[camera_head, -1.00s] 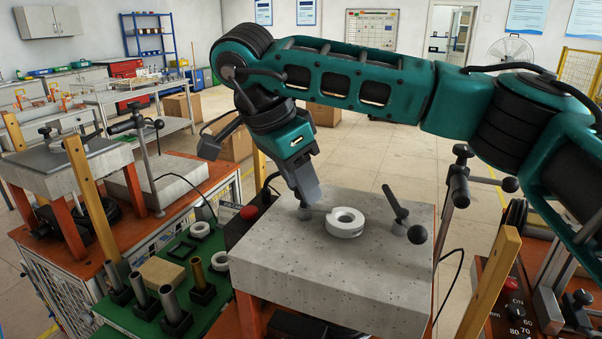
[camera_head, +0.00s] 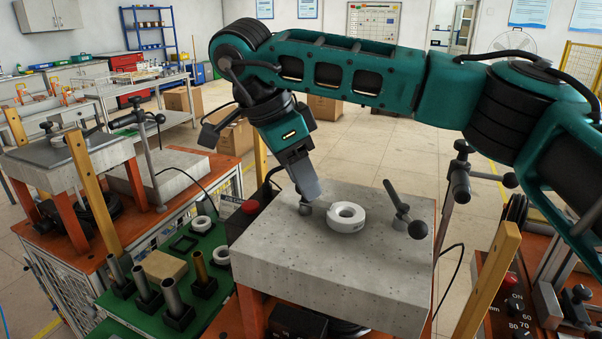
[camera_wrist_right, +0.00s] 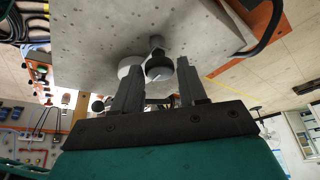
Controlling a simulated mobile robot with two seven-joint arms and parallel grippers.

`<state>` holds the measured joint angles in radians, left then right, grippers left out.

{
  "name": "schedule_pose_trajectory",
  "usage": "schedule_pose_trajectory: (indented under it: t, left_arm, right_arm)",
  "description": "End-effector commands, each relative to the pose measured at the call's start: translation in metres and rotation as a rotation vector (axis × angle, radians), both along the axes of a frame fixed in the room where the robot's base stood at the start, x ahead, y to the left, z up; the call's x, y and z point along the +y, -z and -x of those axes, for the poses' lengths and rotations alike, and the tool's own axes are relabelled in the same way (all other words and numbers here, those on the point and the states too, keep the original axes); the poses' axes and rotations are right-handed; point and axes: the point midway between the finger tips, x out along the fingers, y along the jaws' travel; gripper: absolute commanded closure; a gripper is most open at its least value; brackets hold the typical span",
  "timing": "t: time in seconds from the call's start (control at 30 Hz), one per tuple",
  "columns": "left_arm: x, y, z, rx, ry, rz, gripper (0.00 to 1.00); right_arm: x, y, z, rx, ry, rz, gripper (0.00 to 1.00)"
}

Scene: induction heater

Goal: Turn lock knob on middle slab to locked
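The middle slab (camera_head: 290,260) is a grey speckled block on orange legs. A small grey lock knob (camera_head: 305,209) stands near its back left corner. My right gripper (camera_head: 310,196) reaches down over that corner, its fingers partly hiding the knob. In the right wrist view, my right gripper (camera_wrist_right: 158,82) is open, and a round dark knob (camera_wrist_right: 158,68) shows between its spread fingertips. Clear gaps show beside the knob; whether a finger touches it I cannot tell. A white ring (camera_head: 333,224) lies on the slab beside the gripper. My left gripper is not in view.
A tilted lever with a dark ball end (camera_head: 417,229) stands at the slab's right side. A clamp post (camera_head: 460,180) rises behind it. A green tray (camera_head: 150,315) with several metal cylinders is at lower left. A red button (camera_head: 250,207) sits left of the slab.

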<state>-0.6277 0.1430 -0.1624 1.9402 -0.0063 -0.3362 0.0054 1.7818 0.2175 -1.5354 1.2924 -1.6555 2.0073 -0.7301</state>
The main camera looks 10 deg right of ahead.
Motion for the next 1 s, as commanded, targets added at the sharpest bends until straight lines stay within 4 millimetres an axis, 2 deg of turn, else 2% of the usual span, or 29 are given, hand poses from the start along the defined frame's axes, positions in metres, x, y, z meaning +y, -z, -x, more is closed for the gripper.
schedule_pose_trajectory:
  t: [0.03,0.2,0.43,0.57,0.67,1.0]
  left_arm:
    - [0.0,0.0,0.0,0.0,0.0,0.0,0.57]
    - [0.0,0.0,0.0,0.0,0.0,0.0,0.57]
    - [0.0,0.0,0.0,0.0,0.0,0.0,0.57]
    - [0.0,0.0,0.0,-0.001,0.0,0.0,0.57]
    - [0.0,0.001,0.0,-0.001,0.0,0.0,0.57]
    - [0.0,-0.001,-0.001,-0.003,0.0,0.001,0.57]
  right_arm:
    - [0.0,0.0,0.0,0.0,0.0,0.0,0.53]
    - [0.0,0.0,0.0,0.0,-0.001,0.0,0.39]
    - [0.0,-0.001,0.0,0.001,-0.002,0.0,0.39]
    - [0.004,-0.01,0.001,-0.002,-0.004,0.001,0.39]
    - [0.01,-0.024,0.002,-0.005,-0.002,0.001,0.39]
    - [0.038,-0.093,0.007,-0.005,-0.001,0.002,0.39]
